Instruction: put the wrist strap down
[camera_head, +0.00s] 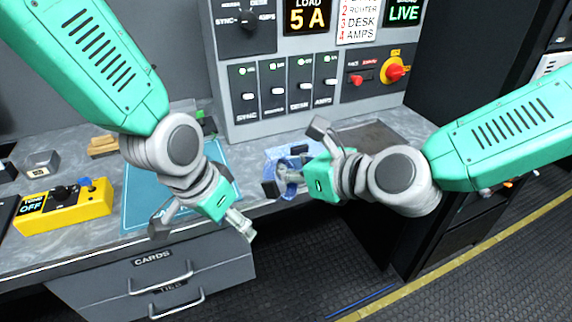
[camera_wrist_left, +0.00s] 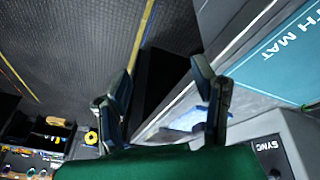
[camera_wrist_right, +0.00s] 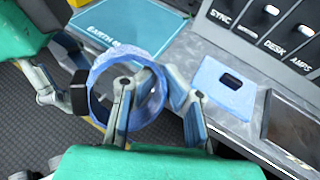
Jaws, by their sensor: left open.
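The wrist strap (camera_wrist_right: 98,72) is a translucent blue ring with a black block on its left side in the right wrist view. It also shows in the head view (camera_head: 291,187) at the counter's front edge. My right gripper (camera_wrist_right: 158,95) has its fingers partly closed at the strap, one appearing inside the ring and its near side between them. Exact contact is hard to see. My left gripper (camera_head: 200,228) is open and empty over the counter's front edge, left of the strap. Its spread fingers also show in the left wrist view (camera_wrist_left: 165,85).
A blue pad with a dark slot (camera_wrist_right: 222,88) lies on the counter beside a dark tray (camera_wrist_right: 293,128). The teal earth mat (camera_head: 150,190) lies to the left, near a yellow tester (camera_head: 62,207). A switch panel (camera_head: 300,120) stands behind. Drawers (camera_head: 150,280) are below the counter.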

